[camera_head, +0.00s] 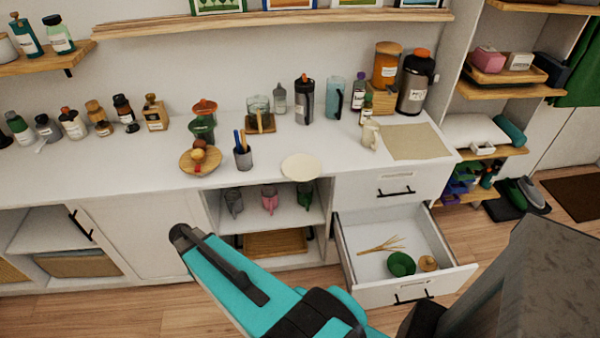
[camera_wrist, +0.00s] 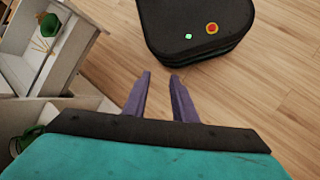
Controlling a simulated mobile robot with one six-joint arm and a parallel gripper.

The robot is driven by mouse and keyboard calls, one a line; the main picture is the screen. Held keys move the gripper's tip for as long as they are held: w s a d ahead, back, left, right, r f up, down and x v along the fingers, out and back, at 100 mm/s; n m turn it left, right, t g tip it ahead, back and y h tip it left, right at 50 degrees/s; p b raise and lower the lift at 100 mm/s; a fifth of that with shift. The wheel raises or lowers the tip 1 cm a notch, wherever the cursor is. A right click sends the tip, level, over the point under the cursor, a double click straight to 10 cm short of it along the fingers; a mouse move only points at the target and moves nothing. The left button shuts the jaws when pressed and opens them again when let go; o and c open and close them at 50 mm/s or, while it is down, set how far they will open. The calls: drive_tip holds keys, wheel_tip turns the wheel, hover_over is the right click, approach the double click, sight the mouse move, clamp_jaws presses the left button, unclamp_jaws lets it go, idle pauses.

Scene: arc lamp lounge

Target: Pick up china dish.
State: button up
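A cream, round, shallow dish (camera_head: 300,167) lies on the white counter (camera_head: 330,148), near its front edge, in the head view. It is the likeliest china dish. It does not show in the wrist view. My gripper (camera_wrist: 161,78) shows in the wrist view with its two fingers apart and nothing between them, above the wooden floor. In the head view my teal arm is in front of and below the counter, well away from the dish; the fingers cannot be made out there.
An open drawer (camera_head: 455,272) juts out at right, holding a green bowl (camera_head: 401,264) and twigs. A pen cup (camera_head: 243,157) and wooden plate (camera_head: 186,163) stand left of the dish, a cream mug (camera_head: 370,136) to its right. Mugs stand on the shelf below.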

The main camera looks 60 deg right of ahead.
drive_tip(key=s+a+f+n+y+b, duration=0.1)
drive_tip(key=s+a+f+n, duration=0.4)
drive_tip(key=s+a+f, duration=0.6)
drive_tip(key=s+a, duration=0.2)
drive_tip(key=a, duration=0.1)
drive_tip(key=shift+a+n+t, duration=0.3)
drive_tip(key=shift+t, duration=0.1)
